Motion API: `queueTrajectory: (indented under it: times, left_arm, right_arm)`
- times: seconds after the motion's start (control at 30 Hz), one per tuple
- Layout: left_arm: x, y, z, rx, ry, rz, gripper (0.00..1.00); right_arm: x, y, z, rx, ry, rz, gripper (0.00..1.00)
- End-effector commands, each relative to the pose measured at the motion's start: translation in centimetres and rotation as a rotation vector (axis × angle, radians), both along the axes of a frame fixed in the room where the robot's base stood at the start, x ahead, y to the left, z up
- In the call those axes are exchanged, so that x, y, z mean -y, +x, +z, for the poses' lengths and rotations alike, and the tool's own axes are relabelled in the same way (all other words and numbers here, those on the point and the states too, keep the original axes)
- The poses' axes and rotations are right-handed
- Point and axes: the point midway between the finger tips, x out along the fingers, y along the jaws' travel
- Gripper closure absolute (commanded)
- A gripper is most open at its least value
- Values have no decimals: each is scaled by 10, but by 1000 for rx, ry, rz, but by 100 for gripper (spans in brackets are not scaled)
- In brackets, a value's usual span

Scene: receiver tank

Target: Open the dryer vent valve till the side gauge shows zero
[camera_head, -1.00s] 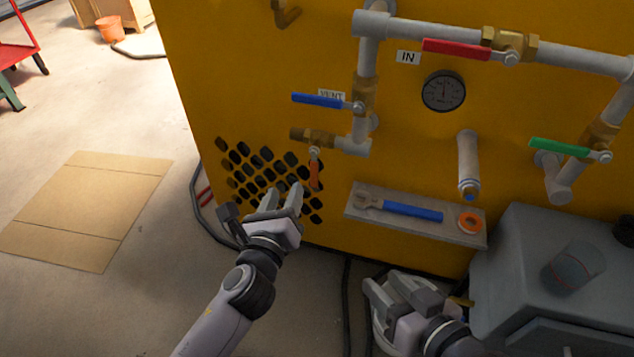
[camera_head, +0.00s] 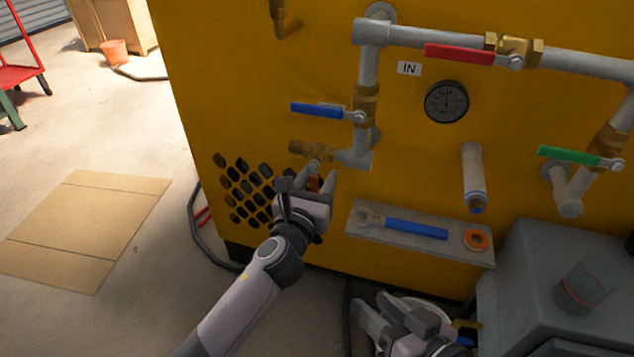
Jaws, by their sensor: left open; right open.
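A blue lever (camera_head: 319,110) lies level to the left on the valve above, covering the VENT label. A round gauge (camera_head: 447,102) is on the panel; its reading is too small to tell. My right gripper (camera_head: 378,314) is open and empty, low near the bottom edge.
A red lever (camera_head: 459,54) and a green lever (camera_head: 581,158) are on other pipes. A shelf (camera_head: 372,232) holds a blue-handled wrench (camera_head: 415,229) and an orange ring (camera_head: 477,240). A grey box (camera_head: 535,250) stands at the right.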

Motion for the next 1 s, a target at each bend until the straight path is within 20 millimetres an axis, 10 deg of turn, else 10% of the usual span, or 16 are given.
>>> queueTrajectory:
  times: [0.27, 0.4, 1.0]
  left_arm:
    - [0, 1, 0, 0, -1, 0, 60]
    - [0, 1, 0, 0, -1, 0, 100]
    - [-10, 4, 4, 52, 167, 1, 100]
  right_arm:
    - [-1, 0, 1, 0, 4, 1, 57]
    - [-1, 0, 1, 0, 4, 1, 57]
    - [12, 0, 10, 10, -71, -27, 57]
